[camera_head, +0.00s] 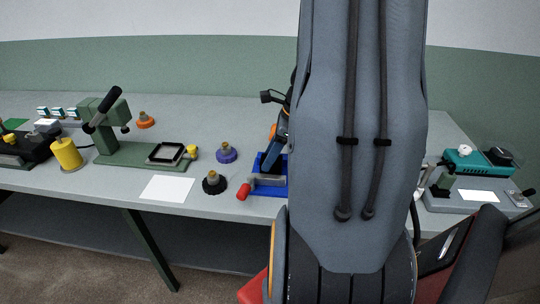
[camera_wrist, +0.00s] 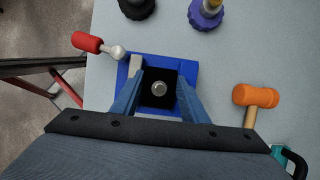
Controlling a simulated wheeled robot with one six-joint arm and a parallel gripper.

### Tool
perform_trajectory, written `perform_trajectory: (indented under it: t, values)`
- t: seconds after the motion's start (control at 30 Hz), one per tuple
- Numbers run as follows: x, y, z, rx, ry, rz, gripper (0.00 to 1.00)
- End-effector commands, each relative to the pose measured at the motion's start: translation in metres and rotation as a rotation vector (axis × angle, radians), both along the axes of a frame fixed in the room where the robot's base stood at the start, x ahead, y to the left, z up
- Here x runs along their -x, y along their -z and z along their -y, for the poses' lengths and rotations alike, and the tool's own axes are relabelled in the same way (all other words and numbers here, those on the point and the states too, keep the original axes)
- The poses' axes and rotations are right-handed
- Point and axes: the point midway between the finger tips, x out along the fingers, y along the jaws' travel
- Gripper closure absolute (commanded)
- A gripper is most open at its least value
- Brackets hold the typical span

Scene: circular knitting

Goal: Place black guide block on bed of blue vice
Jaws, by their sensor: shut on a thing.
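The blue vice (camera_head: 271,188) is on the bench near its front edge, partly hidden by my arm in the head view. In the wrist view the blue vice (camera_wrist: 190,71) shows its red handle (camera_wrist: 86,42) and a pale jaw at the left. The black guide block (camera_wrist: 158,98), with a round grey top, is between my two fingers, over the vice. My gripper (camera_wrist: 158,90) is shut on the block. I cannot tell whether the block touches the vice bed.
An orange mallet (camera_wrist: 256,97) lies right of the vice in the wrist view. A black-based knob (camera_head: 214,183) and a purple-based knob (camera_head: 226,153) stand left of the vice. A green press (camera_head: 120,152) is further left. A teal device (camera_head: 478,163) is at the right.

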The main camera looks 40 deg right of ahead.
Motion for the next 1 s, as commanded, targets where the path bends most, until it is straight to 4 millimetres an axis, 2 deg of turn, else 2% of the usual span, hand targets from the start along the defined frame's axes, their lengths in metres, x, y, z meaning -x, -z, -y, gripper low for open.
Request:
perform_trajectory:
  t: [0.27,0.3,0.37,0.4,0.77,0.87,1.0]
  values:
    - [0.000,0.003,0.000,0.000,0.000,0.000,0.92]
    - [0.000,0.003,0.000,0.000,0.000,0.000,0.53]
    - [0.000,0.002,0.000,0.000,0.000,0.000,0.43]
    - [0.000,0.002,0.000,0.000,0.000,0.000,0.41]
    - [0.000,-0.003,0.001,0.000,0.000,0.001,0.41]
    - [0.003,-0.013,0.004,0.002,0.001,0.003,0.41]
    - [0.011,-0.038,0.011,0.003,0.001,0.005,0.41]
